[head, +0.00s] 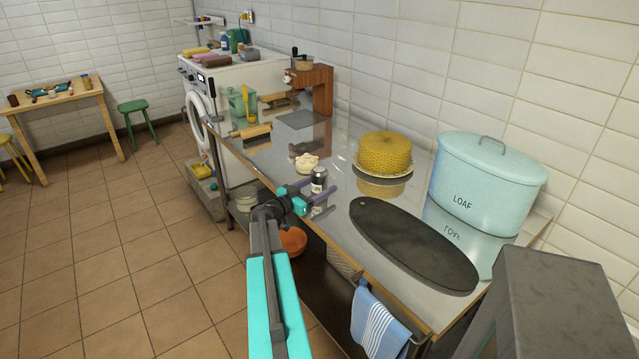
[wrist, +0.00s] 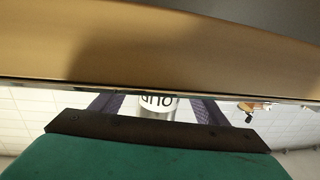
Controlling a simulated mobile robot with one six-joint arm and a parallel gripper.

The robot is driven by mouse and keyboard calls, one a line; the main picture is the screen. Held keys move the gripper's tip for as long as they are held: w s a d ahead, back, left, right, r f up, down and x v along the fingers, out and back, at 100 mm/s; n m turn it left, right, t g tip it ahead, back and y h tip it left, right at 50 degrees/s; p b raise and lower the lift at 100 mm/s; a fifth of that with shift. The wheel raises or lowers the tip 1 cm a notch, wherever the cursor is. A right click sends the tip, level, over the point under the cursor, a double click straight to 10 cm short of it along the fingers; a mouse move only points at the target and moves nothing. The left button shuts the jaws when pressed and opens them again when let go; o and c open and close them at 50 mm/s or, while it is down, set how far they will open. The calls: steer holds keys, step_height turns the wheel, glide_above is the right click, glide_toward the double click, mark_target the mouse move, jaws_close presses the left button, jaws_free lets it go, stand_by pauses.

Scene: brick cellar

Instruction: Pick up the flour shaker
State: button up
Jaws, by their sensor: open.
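The flour shaker (head: 318,180) is a small metal can with a dark label, standing upright on the shiny steel counter near its front edge. In the wrist view its silver side with dark lettering (wrist: 157,108) shows between the two purple fingers, partly cut off by the gripper's dark bar. My gripper (head: 313,190) is open, low over the counter's front edge, with a finger on either side of the shaker in the picture. I cannot tell whether either finger touches it.
A pale lumpy item (head: 307,162) stands just behind the shaker. A dark oval board (head: 415,243), a yellow cake (head: 384,150) and a blue LOAF bin (head: 487,172) are to the right.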

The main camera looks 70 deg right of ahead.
mark_target(315, 182)
steer(key=c, duration=1.2)
steer(key=shift+r, duration=0.15)
steer(key=shift+r+b, duration=0.65)
steer(key=shift+r, duration=0.35)
steer(key=shift+s+a+r+b, duration=0.25)
steer(key=shift+a+r+b, duration=0.1)
steer(key=shift+r, duration=0.25)
steer(key=s+a+b, duration=0.1)
steer(key=s+a, duration=0.2)
steer(key=s+a+r+b, duration=0.1)
steer(key=s+a, duration=0.1)
steer(key=a, duration=0.1)
steer(key=s+a+b, duration=0.1)
steer(key=s+a, duration=0.2)
steer(key=shift+s+a+r+b, duration=0.2)
steer(key=shift+s+b, duration=0.1)
steer(key=shift+b, duration=0.1)
steer(key=shift+r+p, duration=0.15)
steer(key=shift+p, duration=1)
steer(key=shift+s+a+r+p, duration=0.1)
steer(key=shift+s+p, duration=0.1)
steer(key=shift+p, duration=1)
